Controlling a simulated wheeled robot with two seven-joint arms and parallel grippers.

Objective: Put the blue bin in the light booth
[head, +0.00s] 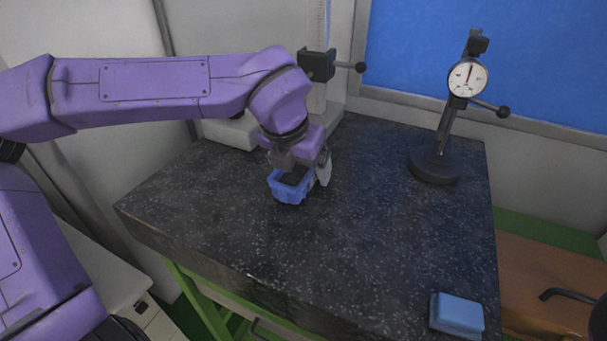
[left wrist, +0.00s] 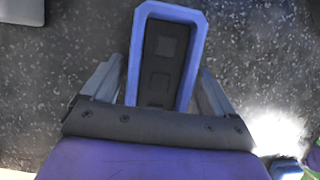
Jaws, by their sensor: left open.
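The blue bin (head: 289,193) stands upright on the dark speckled table, below my left gripper (head: 300,174). In the left wrist view, the bin (left wrist: 197,55) shows from above with a dark interior, and its near end lies between the two fingers of my left gripper (left wrist: 158,88). The fingers are apart, one on each side of the bin. I cannot tell whether they touch its walls. Part of the bin is hidden by the gripper in both views. I cannot make out a light booth in these views. My right gripper is not in view.
The speckled table (head: 370,225) is clear in its middle. A dial gauge stand (head: 436,165) is at the back right, and a height gauge (head: 318,65) is behind my left arm. A light blue box (head: 457,314) sits at the front right corner. A brown surface (head: 545,280) lies beyond the right edge.

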